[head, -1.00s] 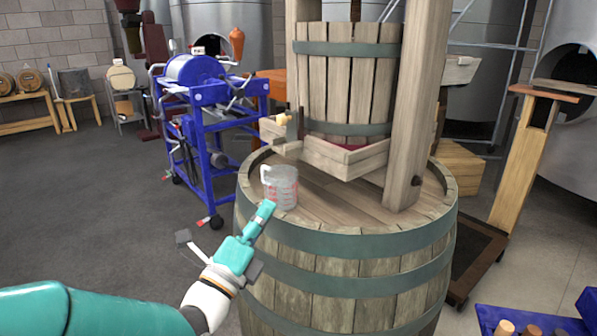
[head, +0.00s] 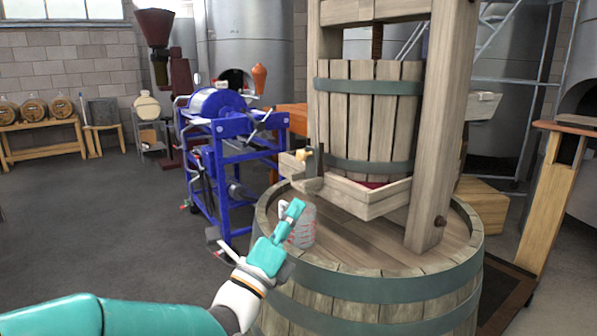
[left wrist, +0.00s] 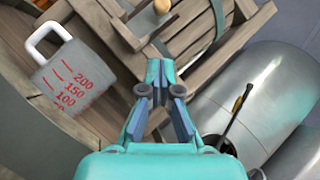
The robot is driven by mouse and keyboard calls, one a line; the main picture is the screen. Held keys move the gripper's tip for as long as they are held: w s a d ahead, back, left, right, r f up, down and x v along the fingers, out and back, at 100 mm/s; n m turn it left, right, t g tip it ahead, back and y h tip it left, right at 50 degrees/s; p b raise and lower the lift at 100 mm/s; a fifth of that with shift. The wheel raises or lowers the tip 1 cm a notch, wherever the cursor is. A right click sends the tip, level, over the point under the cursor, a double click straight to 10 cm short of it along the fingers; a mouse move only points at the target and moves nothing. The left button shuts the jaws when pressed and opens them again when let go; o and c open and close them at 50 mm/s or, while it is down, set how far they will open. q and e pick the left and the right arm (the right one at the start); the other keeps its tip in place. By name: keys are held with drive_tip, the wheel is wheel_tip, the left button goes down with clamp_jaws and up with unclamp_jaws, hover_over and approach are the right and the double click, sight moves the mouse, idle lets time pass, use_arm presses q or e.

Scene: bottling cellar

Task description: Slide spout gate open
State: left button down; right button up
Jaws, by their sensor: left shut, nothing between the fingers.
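The wooden press (head: 370,120) stands on a barrel. Its tray ends in a spout (head: 292,165) on the left side, with a small pale wooden knob (head: 305,153) at the gate there. The knob also shows at the top of the left wrist view (left wrist: 162,6). My left gripper (head: 297,204) is shut and empty, below the spout and apart from the knob. Its closed fingertips (left wrist: 160,70) point toward the tray in the left wrist view. How far the gate is open is too small to tell. My right gripper is not in view.
A clear measuring jug with red marks (head: 304,232) stands on the barrel top (head: 350,245), partly hidden behind my left gripper; it shows plainly in the left wrist view (left wrist: 72,82). A blue machine (head: 222,145) stands behind to the left. The floor at left is clear.

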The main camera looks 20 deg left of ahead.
sight(311, 155)
use_arm(q)
drive_tip(key=w+r, duration=0.2)
drive_tip(key=w+r+p, duration=0.1)
drive_tip(key=w+r, duration=0.1)
drive_tip(key=w, duration=0.1)
drive_tip(key=shift+w+a+r, duration=0.4)
drive_tip(key=shift+w+r, duration=0.05)
drive_tip(key=shift+w, duration=0.05)
wheel_tip(311, 155, up, 4)
drive_tip(key=shift+f, duration=0.15)
